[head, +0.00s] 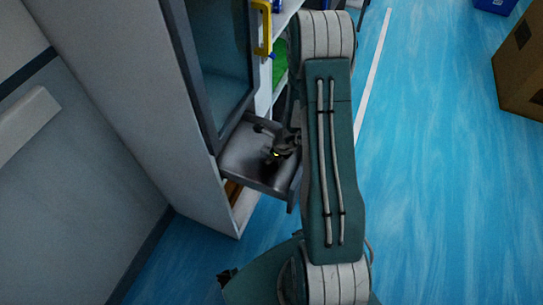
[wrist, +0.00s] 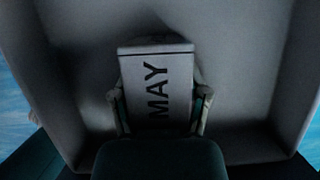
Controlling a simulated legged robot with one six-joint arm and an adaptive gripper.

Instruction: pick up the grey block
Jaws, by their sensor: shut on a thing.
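The grey block (wrist: 155,85), with the dark letters MAY on its face, is in the middle of the wrist view. My gripper (wrist: 160,112) has a finger on each side of it and is shut on it. Behind the block is the grey inside of an open drawer (wrist: 240,85). In the head view my gripper (head: 278,150) is in the pulled-out drawer (head: 243,157). I cannot make out the block there. Whether the block still touches the drawer bottom cannot be told.
The drawer belongs to a tall white cabinet (head: 125,85) with a glass door (head: 222,55) and a yellow handle (head: 263,28) above it. Shelves stand behind my arm. A cardboard box (head: 522,62) is at the far right. The blue floor (head: 430,190) on the right is clear.

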